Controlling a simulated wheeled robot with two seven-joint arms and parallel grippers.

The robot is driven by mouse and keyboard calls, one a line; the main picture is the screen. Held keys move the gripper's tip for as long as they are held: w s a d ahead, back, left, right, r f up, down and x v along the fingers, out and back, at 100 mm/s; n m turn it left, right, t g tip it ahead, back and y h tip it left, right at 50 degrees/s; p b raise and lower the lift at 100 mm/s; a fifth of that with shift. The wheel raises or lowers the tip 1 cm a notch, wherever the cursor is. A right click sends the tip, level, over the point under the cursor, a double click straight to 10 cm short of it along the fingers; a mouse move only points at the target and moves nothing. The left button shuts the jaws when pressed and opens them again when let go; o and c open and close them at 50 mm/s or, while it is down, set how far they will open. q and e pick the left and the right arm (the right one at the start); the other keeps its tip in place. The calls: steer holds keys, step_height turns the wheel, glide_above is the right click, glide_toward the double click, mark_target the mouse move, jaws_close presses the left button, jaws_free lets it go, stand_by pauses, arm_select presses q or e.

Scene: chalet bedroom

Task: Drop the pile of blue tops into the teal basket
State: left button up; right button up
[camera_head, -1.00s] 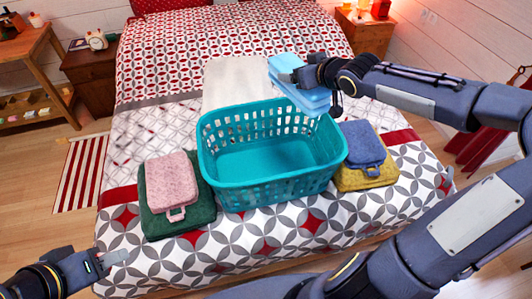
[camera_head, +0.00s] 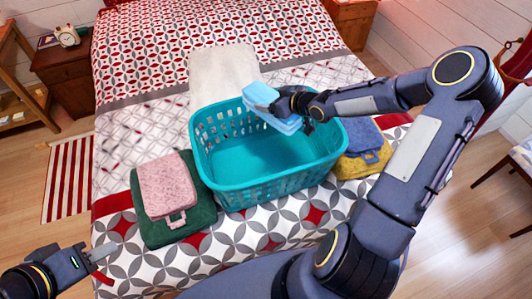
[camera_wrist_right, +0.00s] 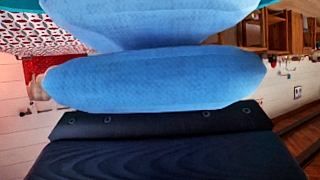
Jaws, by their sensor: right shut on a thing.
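The pile of light blue tops (camera_head: 264,98) is held by my right gripper (camera_head: 284,105) over the back right part of the teal basket. The folded blue tops also fill the upper part of the right wrist view (camera_wrist_right: 155,80). The teal basket (camera_head: 262,190) stands on the bed and its visible inside is empty. The pile hides part of the basket's back rim.
A pink folded towel (camera_head: 165,185) lies on a green one (camera_head: 185,232) left of the basket. A blue folded cloth (camera_head: 365,138) lies on a yellow one (camera_head: 358,168) at its right. A pale cloth (camera_head: 222,70) lies behind it.

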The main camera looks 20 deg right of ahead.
step_height(320, 180, down, 4)
steer(key=b, duration=0.3)
steer(key=shift+f, duration=0.1)
arm_select(q)
step_height(320, 180, down, 4)
steer(key=shift+f, duration=0.1)
arm_select(e)
steer(key=o, duration=1.2)
steer(key=shift+o, duration=0.2)
steer(key=shift+s, duration=0.1)
steer(key=p+v, duration=0.2)
steer(key=v, duration=0.4)
steer(key=shift+s+d+r, duration=0.1)
steer(key=shift+d+r, duration=0.05)
steer(key=shift+r, duration=0.15)
steer(key=shift+s+d+r, duration=0.15)
steer(key=shift+s+r, duration=0.05)
steer(key=shift+s, duration=0.35)
arm_select(q)
step_height(320, 180, up, 3)
steer(key=shift+f, duration=0.2)
